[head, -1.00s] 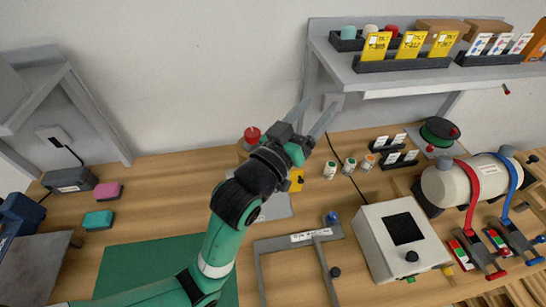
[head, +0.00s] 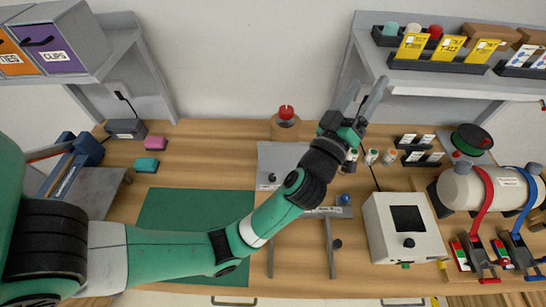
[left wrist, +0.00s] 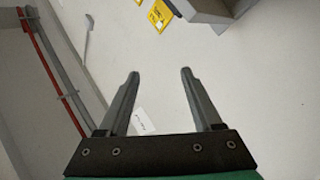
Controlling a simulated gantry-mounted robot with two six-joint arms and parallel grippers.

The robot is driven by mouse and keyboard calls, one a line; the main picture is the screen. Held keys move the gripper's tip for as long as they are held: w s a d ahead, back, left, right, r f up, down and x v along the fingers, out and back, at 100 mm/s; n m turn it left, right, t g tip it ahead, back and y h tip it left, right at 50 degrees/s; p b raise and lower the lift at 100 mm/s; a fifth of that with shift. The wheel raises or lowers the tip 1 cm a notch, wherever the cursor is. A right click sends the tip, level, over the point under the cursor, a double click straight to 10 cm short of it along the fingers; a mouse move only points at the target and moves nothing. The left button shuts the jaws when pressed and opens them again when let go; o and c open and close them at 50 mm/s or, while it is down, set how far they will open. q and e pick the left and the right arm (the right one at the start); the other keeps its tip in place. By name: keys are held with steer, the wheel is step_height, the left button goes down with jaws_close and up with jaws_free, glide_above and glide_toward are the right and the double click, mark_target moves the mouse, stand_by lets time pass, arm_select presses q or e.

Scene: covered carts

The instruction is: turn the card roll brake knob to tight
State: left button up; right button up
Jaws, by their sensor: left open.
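A red knob (head: 286,113) stands on top of a brown roll-like base (head: 285,130) at the back of the bench; it looks like the card roll brake knob, but I see no readable marking of its setting. My left gripper (head: 367,96) is to the right of this knob, in front of the wall and clear of it. Its two fingers are spread with nothing between them. In the left wrist view the open jaws (left wrist: 160,85) face the wall and the shelf's underside; the knob is not seen there. My right gripper is in no view.
A shelf (head: 438,80) with yellow packets stands close right of my left gripper. Several small jars (head: 372,157) and a white box with a screen (head: 405,228) lie below. A green mat (head: 190,210) leaves free room at left.

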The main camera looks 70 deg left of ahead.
arm_select(q)
step_height(320, 180, down, 11)
steer(key=s+a+m+g+p, duration=0.1)
steer(key=a+m+g+p, duration=0.1)
steer(key=a+p, duration=0.1)
steer(key=m+g+h+p, duration=0.4)
steer(key=m+g+p, duration=0.15)
steer(key=p, duration=0.35)
glide_toward(271, 178)
steer(key=shift+s+d+r+n+g, duration=0.45)
steer(key=shift+s+d+r, duration=0.1)
steer(key=shift+d+r, duration=0.3)
steer(key=shift+s+f, duration=0.15)
steer(key=shift+f, duration=0.1)
steer(key=b+x, duration=0.4)
steer(key=x, duration=0.7)
steer(key=shift+w+a, duration=0.3)
steer(key=shift+r+y, duration=0.1)
steer(key=shift+y, duration=0.2)
jaws_close()
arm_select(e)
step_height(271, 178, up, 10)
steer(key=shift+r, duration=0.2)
